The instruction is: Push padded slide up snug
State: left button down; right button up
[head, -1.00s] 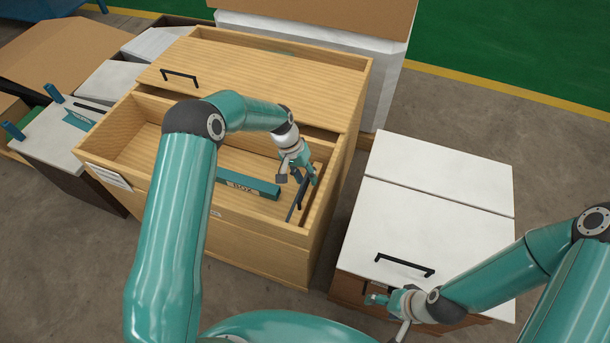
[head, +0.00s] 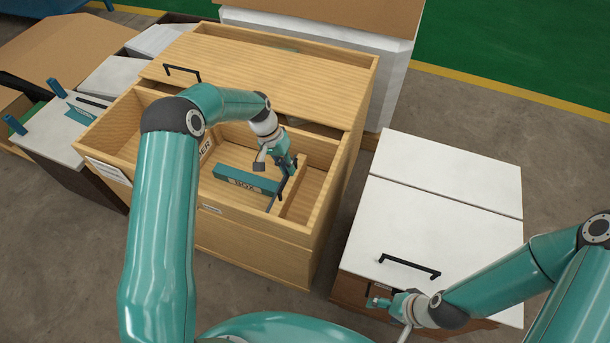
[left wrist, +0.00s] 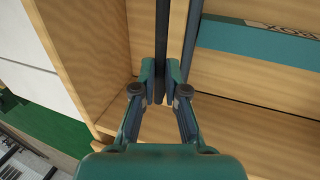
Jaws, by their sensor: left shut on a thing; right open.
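A dark-faced padded slide (head: 272,204) stands upright in the wooden drawer, with a pale wooden part on its right side. My left gripper (head: 284,172) is over it, shut on its dark upright bar. In the left wrist view the closed fingertips (left wrist: 160,82) pinch this bar. The slide's dark pad (left wrist: 191,35) lies right beside the end of the teal box (left wrist: 260,40); I cannot tell whether they touch. The teal box (head: 240,180), labelled BOX, lies left of the slide on the drawer floor. My right gripper (head: 390,303) is open and empty at the white cabinet's front.
The wooden drawer's front wall (head: 200,215) and right wall (head: 325,190) stand close around my left gripper. The wooden top (head: 270,75) covers its rear. A white-topped cabinet (head: 440,215) with a black handle stands at the right. A gap lies right of the slide.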

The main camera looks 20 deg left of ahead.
pick_arm(q)
jog(key=a+b, duration=0.1)
jog(key=a, duration=0.5)
jog(key=shift+w+a, duration=0.15)
jog(key=shift+a, duration=0.1)
jog(key=c, duration=1.2)
grip_release()
jog(key=shift+r, duration=0.1)
jog(key=v, duration=1.1)
jog(key=shift+r, duration=0.35)
